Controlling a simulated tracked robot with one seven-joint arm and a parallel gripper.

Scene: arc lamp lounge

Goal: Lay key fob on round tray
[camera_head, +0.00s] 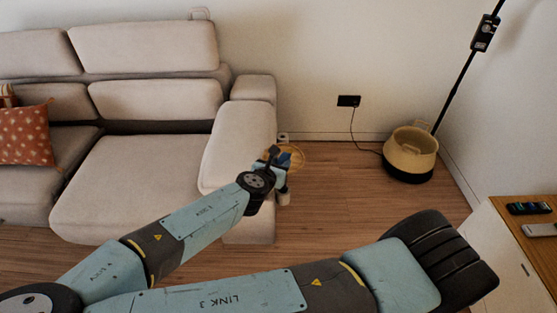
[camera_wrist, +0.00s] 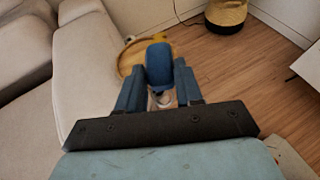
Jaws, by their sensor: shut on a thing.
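My gripper (camera_wrist: 158,82) is shut on the key fob (camera_wrist: 159,64), a dark blue rounded piece with a metal ring at its near end. The fob sits between the two blue fingers in the wrist view. The round tray (camera_wrist: 124,66) is wooden with a raised rim and lies beyond the fob, partly hidden by the fob and fingers. In the head view the tray (camera_head: 299,154) shows beside the sofa's right end, partly behind my gripper (camera_head: 283,163). The fob appears held above the tray's near side; the height gap is hard to tell.
A pale sofa (camera_head: 240,130) stands close on the left of the tray. A woven basket (camera_head: 411,152) stands by the wall. A wooden-topped cabinet (camera_head: 520,243) with remotes is at right. Open floor lies between.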

